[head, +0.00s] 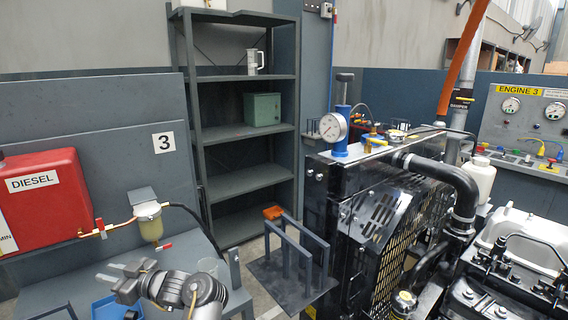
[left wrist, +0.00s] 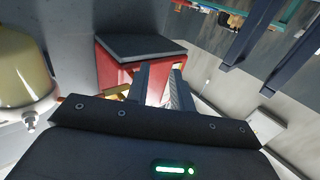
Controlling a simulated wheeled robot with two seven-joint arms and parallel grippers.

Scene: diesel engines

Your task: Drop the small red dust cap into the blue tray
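I cannot make out the small red dust cap for certain in either view. The blue tray (head: 104,307) lies on the grey bench at the lower left, partly cut off by the picture's bottom edge and partly hidden by my left arm. My left gripper (head: 106,272) is above and just behind the tray, pointing left, with its fingers apart. In the left wrist view the two fingers (left wrist: 160,90) also stand apart, with no object visibly gripped. A red body with a dark top (left wrist: 118,72) shows beyond them. My right gripper is not in view.
A red diesel tank (head: 48,200) and a fuel filter bowl (head: 150,226) with a small red lever (head: 165,246) are near my left gripper. A dark rack with posts (head: 290,290) stands right of the bench. The engine (head: 360,205) fills the right side.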

